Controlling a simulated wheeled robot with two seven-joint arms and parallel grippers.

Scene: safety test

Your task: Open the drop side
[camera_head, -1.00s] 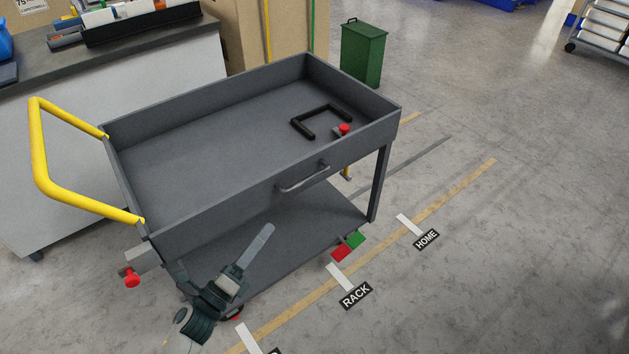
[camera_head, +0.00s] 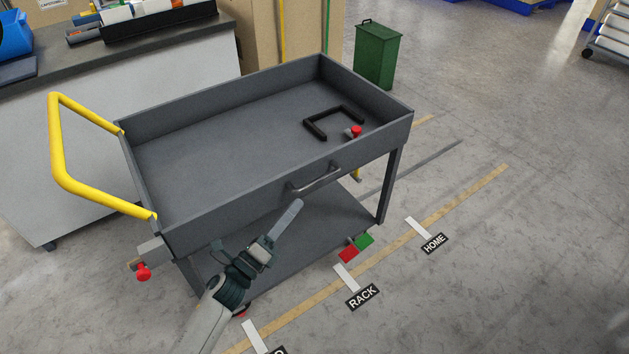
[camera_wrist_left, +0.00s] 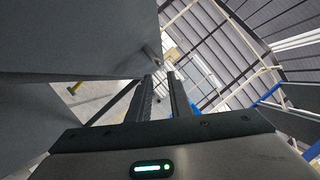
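The grey cart's drop side (camera_head: 230,208) stands upright along its near long edge. A grey bar handle (camera_head: 316,178) is fixed on its outer face. A red knob (camera_head: 143,272) sits at the left end and another red knob (camera_head: 356,131) shows near the right end. My left gripper (camera_head: 296,206) is just below and in front of the handle, apart from it. In the left wrist view the two fingers (camera_wrist_left: 161,78) are apart with nothing between them, and the handle (camera_wrist_left: 153,55) shows just beyond their tips. My right gripper is not in view.
A black U-shaped bar (camera_head: 334,121) lies on the cart's top tray. A yellow push handle (camera_head: 58,150) sticks out at the left. A lower shelf (camera_head: 345,220) lies under the tray. A green bin (camera_head: 376,55) stands behind.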

